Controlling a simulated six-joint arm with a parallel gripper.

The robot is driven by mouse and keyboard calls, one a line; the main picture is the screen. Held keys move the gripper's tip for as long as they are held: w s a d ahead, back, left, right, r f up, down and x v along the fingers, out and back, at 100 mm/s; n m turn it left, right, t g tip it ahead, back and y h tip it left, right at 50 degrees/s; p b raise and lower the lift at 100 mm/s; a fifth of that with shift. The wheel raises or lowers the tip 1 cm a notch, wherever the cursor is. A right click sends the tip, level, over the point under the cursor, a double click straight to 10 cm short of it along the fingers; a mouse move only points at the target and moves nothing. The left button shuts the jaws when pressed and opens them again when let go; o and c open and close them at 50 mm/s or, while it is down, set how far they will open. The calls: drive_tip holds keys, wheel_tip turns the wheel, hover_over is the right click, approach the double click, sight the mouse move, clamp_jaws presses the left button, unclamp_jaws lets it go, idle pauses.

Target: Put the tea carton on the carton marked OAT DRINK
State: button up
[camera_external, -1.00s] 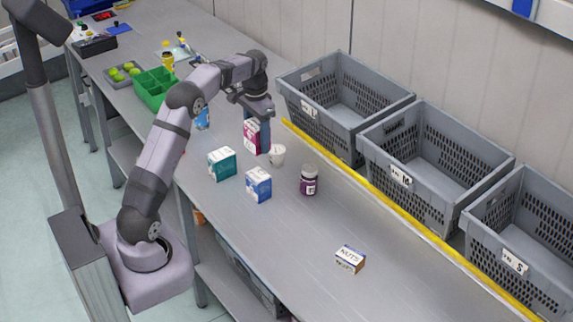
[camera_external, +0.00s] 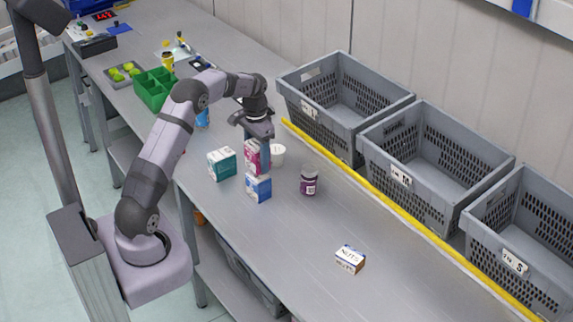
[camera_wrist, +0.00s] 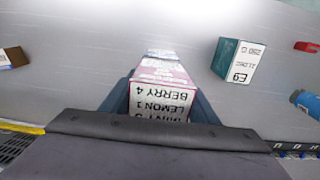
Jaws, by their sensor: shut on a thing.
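A pink and white carton (camera_external: 251,156) is held upright between the fingers of my gripper (camera_external: 259,150). In the wrist view this carton (camera_wrist: 162,100) shows print reading MINT, LEMON and BERRY, so it appears to be the tea carton. My gripper (camera_wrist: 160,104) is shut on it. A blue and white carton (camera_external: 258,189) stands just below it in the external picture; I cannot tell whether they touch. In the wrist view it is mostly hidden behind the held carton. No OAT DRINK lettering is legible. A teal and white carton (camera_external: 222,164) stands to the left.
A white cup (camera_external: 278,155) is close right of the held carton. A dark purple jar (camera_external: 309,183) stands farther right, and a NUTS box (camera_external: 350,259) lies toward the front. Grey totes (camera_external: 430,180) line the yellow edge strip (camera_external: 385,202). The front table is mostly clear.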

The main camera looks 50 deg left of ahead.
sight(257, 144)
drive_tip(key=shift+f+p, duration=0.35)
drive_tip(key=shift+f, duration=0.85)
drive_tip(key=shift+f, duration=0.1)
drive_tip(key=shift+f, duration=0.15)
drive_tip(key=o, duration=1.2)
wheel_tip(257, 144, up, 12)
drive_tip(key=b, duration=0.3)
drive_tip(key=shift+r, duration=0.25)
